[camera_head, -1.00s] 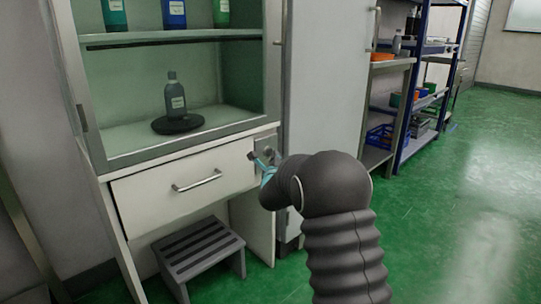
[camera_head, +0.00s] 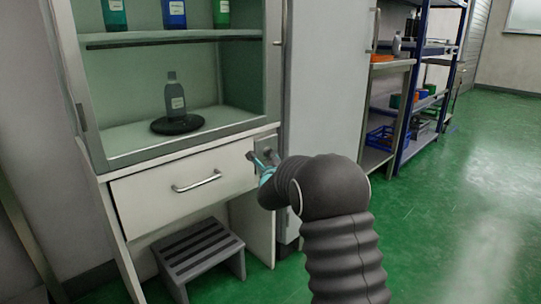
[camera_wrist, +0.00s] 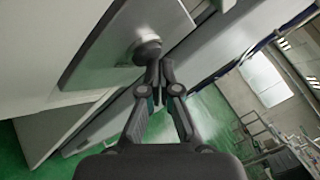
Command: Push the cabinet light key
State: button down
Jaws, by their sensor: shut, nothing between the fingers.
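The white cabinet (camera_head: 140,213) has a grey metal plate (camera_head: 267,145) at the right end of its drawer front. In the wrist view this plate (camera_wrist: 104,50) carries a dark round knob or key (camera_wrist: 147,48). I cannot tell for sure that it is the light key. My gripper (camera_head: 256,159) is at the plate, partly hidden behind my dark arm. In the wrist view my gripper (camera_wrist: 160,70) is shut and empty, its tips just below and right of the round key. I cannot tell whether they touch it.
A bottle (camera_head: 174,97) stands on a dark round base (camera_head: 177,124) inside the cabinet. A grey step stool (camera_head: 199,251) sits under the drawer (camera_head: 185,187). Blue shelving (camera_head: 408,120) stands at the right back. The green floor to the right is clear.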

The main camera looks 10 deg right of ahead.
jog(key=shift+s+b, duration=0.1)
jog(key=shift+b, duration=0.2)
jog(key=shift+s+d+b, duration=0.45)
jog(key=shift+s+b, duration=0.15)
jog(key=shift+b, duration=0.25)
jog(key=s+d+b, duration=0.1)
jog(key=s+d, duration=0.2)
jog(key=s, duration=0.2)
jog(key=shift+d+b, duration=0.3)
jog(key=shift+b, duration=0.1)
